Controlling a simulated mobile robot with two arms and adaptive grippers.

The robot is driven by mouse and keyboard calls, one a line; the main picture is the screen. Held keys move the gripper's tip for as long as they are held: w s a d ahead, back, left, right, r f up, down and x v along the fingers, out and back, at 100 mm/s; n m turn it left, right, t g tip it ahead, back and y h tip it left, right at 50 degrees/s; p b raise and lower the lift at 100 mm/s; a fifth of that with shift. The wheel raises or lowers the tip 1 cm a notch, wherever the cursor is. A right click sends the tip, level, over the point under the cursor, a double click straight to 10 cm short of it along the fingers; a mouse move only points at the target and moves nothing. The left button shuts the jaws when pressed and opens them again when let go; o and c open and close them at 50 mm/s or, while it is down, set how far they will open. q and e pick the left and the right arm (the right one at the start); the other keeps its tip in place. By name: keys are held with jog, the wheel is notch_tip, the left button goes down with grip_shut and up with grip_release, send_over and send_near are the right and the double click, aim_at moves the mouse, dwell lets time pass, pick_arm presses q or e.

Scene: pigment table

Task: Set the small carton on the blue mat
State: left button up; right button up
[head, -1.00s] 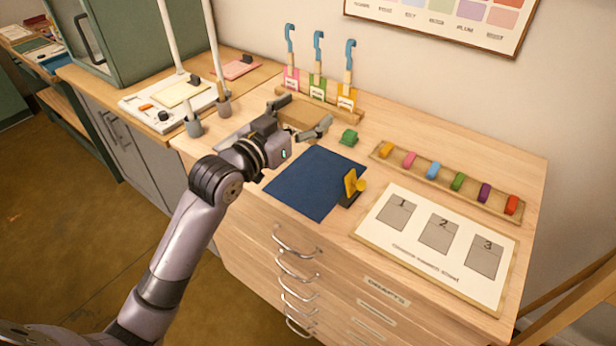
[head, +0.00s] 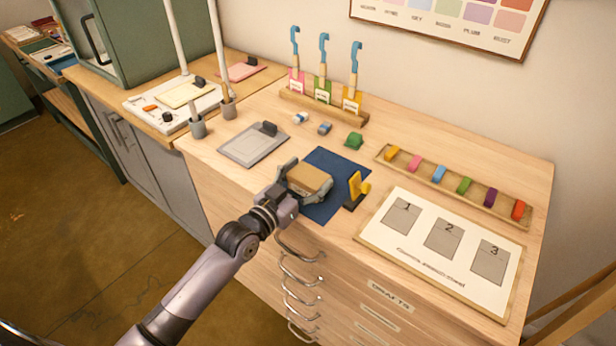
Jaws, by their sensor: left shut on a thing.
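The small carton (head: 310,178) is a brown box between the fingers of my left gripper (head: 308,185). The gripper is shut on it, over the left part of the blue mat (head: 323,213). I cannot tell whether the carton touches the mat or hangs just above it. The blue mat lies flat near the table's front edge, partly hidden by the gripper and carton. My right gripper is not in view.
A yellow stamp-like thing on a dark base (head: 356,190) stands at the mat's right edge. A grey plate (head: 245,145) lies to the left, a numbered white board (head: 425,282) to the right.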

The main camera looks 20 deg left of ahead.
pick_arm(q)
jog(key=o, duration=1.3)
jog(key=shift+c, duration=0.2)
jog(key=b+v, duration=0.1)
jog(key=v, duration=1.1)
jog(key=shift+r, duration=0.1)
